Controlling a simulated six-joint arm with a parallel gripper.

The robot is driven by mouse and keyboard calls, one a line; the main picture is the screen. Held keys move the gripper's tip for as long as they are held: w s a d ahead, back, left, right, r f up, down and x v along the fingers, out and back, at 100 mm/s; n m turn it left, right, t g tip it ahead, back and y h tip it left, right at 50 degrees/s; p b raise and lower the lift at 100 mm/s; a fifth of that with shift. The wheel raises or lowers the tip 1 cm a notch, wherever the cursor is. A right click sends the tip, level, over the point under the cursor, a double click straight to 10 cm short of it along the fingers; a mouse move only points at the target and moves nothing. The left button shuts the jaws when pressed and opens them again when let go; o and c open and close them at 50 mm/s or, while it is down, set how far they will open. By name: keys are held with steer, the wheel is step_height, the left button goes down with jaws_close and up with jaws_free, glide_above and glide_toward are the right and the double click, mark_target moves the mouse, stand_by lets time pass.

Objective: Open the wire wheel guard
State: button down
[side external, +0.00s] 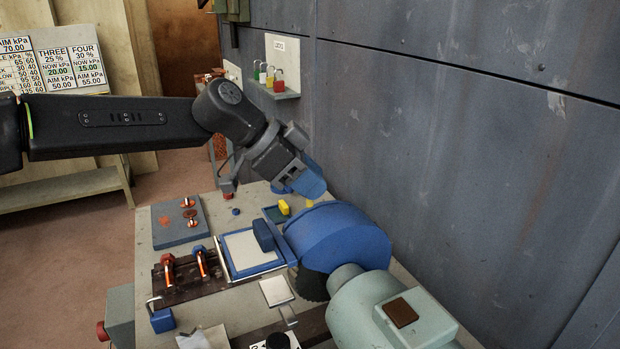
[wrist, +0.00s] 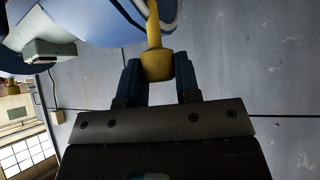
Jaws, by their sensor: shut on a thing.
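The wire wheel guard (side external: 335,236) is a rounded blue housing at the end of a grey-green motor (side external: 385,310) in the side view. In the wrist view a blue surface (wrist: 95,22), apparently the guard, fills the upper left. A yellow knob (wrist: 157,66) on a yellow stem stands out from it. My gripper (wrist: 159,75) has its dark blue fingers on either side of this knob and is shut on it. In the side view my gripper (side external: 300,186) is angled down behind the guard, and a bit of yellow shows below its fingers. The wheel is mostly hidden.
A blue-framed tray (side external: 250,250) and a green tray with a yellow block (side external: 284,207) lie left of the guard. The wall (side external: 450,120) rises close behind, with a small shelf (side external: 275,90) of padlocks.

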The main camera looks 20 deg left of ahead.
steer(key=w+m+g, duration=0.1)
steer(key=m, duration=0.1)
steer(key=w+a+m+g, duration=0.1)
steer(key=w+g, duration=0.1)
steer(key=w+a+m+g+h, duration=0.1)
steer(key=w+m, duration=0.1)
steer(key=shift+w+r+m, duration=0.15)
steer(key=shift+m, duration=0.15)
stand_by(0.3)
steer(key=shift+a+g, duration=0.2)
steer(key=shift+g, duration=0.1)
stand_by(0.3)
steer(key=c, duration=0.8)
jaws_free()
steer(key=shift+a, duration=0.1)
steer(key=shift+d, duration=0.2)
